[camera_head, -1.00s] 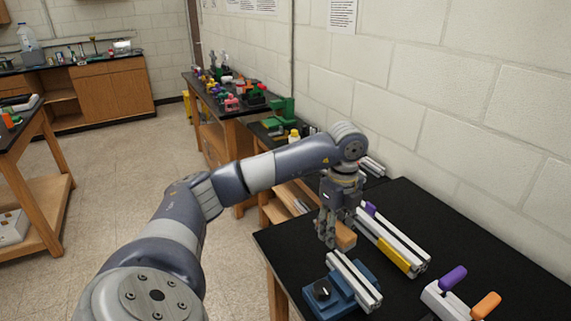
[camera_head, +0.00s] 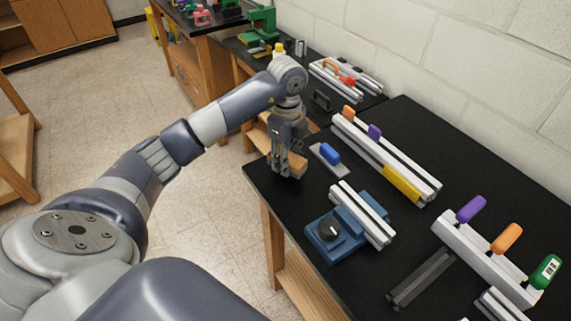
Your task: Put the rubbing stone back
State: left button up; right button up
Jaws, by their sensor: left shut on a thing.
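My left gripper (camera_head: 287,172) is shut on a tan-orange block (camera_head: 299,166), which looks like the rubbing stone. The gripper points down at the left end of the black bench (camera_head: 345,283), near its left corner. The block shows on the right side of the fingers, which partly hide it. I cannot tell whether the block touches the bench top or hangs just above it. My right gripper is not in view.
A blue-handled tool on a grey plate (camera_head: 320,160) lies just right of the gripper. A blue fixture (camera_head: 330,241) with a black knob holds silver extrusions nearer me. Long extrusions with a yellow piece (camera_head: 401,184) lie behind. A rack (camera_head: 480,257) with coloured handles stands at right.

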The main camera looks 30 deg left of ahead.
pick_arm(q)
notch_tip(320, 180, down, 4)
jog(key=shift+r+p, duration=0.25)
jog(key=shift+p, duration=0.1)
jog(key=shift+f, duration=0.15)
jog(key=o, duration=0.9)
jog(key=shift+c, duration=0.2)
jog(key=shift+o, duration=0.7)
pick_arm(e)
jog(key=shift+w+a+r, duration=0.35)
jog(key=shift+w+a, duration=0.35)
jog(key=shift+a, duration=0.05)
